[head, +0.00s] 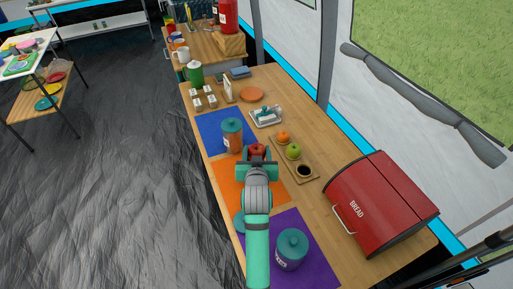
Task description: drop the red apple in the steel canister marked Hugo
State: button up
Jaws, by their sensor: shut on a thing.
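My gripper (257,160) is shut on the red apple (257,148) above the far part of the orange mat (276,181). An orange-brown canister with a teal lid (232,135) stands on the blue mat (208,132), just beyond and left of my gripper. A grey-blue canister with a teal lid (291,249) stands on the purple mat (318,272); its pale label is too small to read. A teal round thing (238,221), perhaps a lid, shows partly left of my arm. My arm covers much of the orange mat; I cannot tell which canister is marked Hugo.
A red bread box (385,200) stands at the right.

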jog(key=shift+a, duration=0.35)
jog(key=o, duration=1.2)
jog(key=shift+s, duration=0.1)
jog(key=v, duration=1.1)
jog(key=shift+d+f, duration=0.1)
